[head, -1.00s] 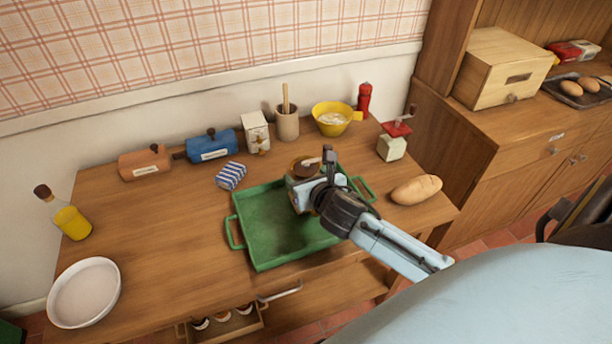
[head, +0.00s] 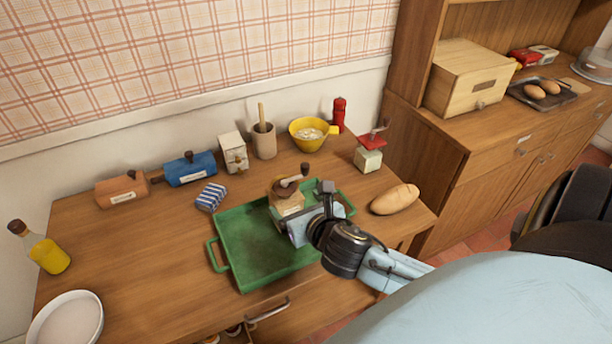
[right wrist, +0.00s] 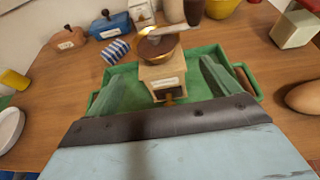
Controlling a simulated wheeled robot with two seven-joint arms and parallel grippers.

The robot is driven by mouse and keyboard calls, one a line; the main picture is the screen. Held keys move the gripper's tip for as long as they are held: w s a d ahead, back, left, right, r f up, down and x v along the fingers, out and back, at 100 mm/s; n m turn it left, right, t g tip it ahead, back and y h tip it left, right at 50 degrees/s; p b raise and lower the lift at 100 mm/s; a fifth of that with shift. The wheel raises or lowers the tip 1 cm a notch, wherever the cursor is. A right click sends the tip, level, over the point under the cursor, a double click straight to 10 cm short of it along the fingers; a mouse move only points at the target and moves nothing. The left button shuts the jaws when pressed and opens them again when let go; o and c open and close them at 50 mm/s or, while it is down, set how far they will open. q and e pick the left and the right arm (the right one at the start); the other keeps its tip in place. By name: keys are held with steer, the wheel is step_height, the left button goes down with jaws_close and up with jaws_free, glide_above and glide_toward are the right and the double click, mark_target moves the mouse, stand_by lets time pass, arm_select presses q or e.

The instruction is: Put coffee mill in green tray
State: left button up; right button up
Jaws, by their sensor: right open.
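The coffee mill, a light wooden box with a brown bowl top and a crank (head: 286,195), stands upright in the back right part of the green tray (head: 240,268). In the right wrist view the mill (right wrist: 163,72) is straight ahead, with the green tray (right wrist: 250,82) around it. My right gripper (head: 308,214) is open at the near right side of the mill, over the tray. In the right wrist view its two fingers spread to either side of the mill's box, with gaps showing. My left gripper is not in view.
A red-topped grinder (head: 369,158) and a bread loaf (head: 395,199) stand right of the tray. A yellow bowl (head: 308,140), a mortar (head: 264,144) and a striped packet (head: 211,197) lie behind it. The table left of the tray is mostly clear.

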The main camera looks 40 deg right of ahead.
steer(key=v, duration=0.4)
steer(key=shift+s+r, duration=0.15)
steer(key=shift+s, duration=0.1)
